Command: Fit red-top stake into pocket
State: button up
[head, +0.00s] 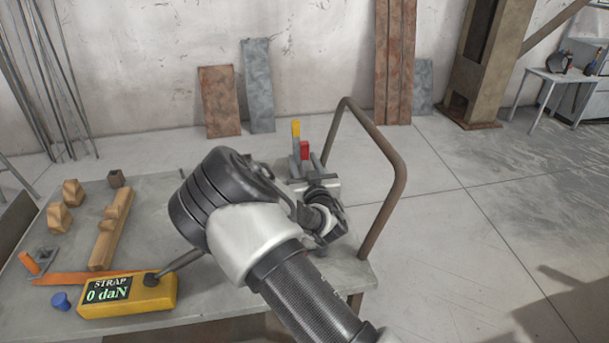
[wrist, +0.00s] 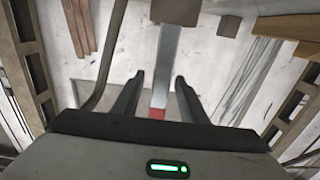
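The red-top stake (head: 304,150) stands at the far side of the table, just beyond my gripper. A yellow-top stake (head: 296,129) stands upright close behind it. In the wrist view a grey bar with a red end (wrist: 157,112) shows between the two fingers of my gripper (wrist: 160,80), with gaps on both sides. My gripper (head: 318,190) is open, partly hidden by my wrist in the head view. The stakes' lower ends and the pocket are hard to make out. I cannot tell whether the red-top stake is seated.
A bent brown pipe (head: 398,170) rises at the table's right end. A yellow strap gauge (head: 130,296) reading 0 daN, a long wooden piece (head: 110,230), small wooden blocks (head: 60,217) and a blue knob (head: 60,301) lie on the table's left. Open floor lies right.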

jog(key=shift+x, duration=1.35)
grip_shut()
